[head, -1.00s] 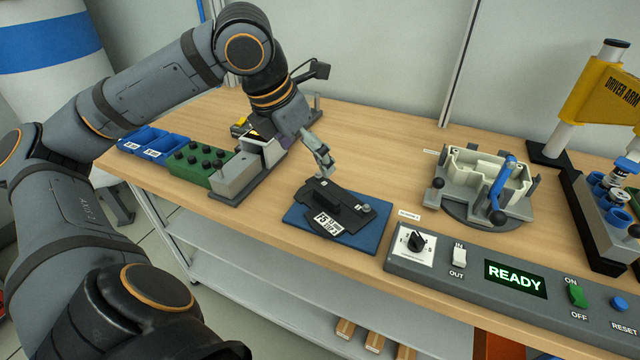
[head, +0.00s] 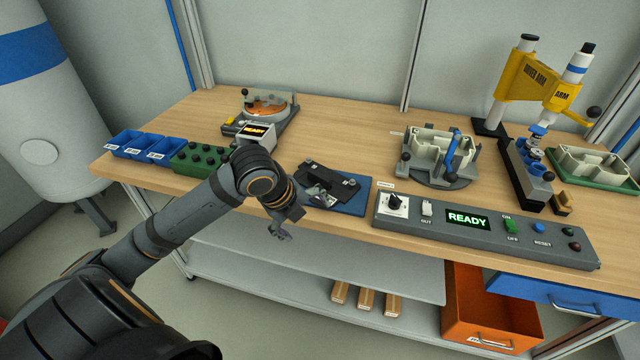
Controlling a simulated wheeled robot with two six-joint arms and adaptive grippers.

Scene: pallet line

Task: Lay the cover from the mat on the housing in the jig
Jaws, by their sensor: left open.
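The black cover (head: 331,180) lies on the blue mat (head: 353,202) near the table's front edge. The housing (head: 428,147) is a pale open shell seated in the grey jig (head: 437,180), right of the mat. My right gripper is not in view.
A control panel (head: 480,232) reading READY runs along the front edge. Blue bins (head: 147,147) and a green knobbed block (head: 197,156) stand at the left. A yellow driver arm (head: 540,82) stands at the back right. An orange bin (head: 485,310) juts out below.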

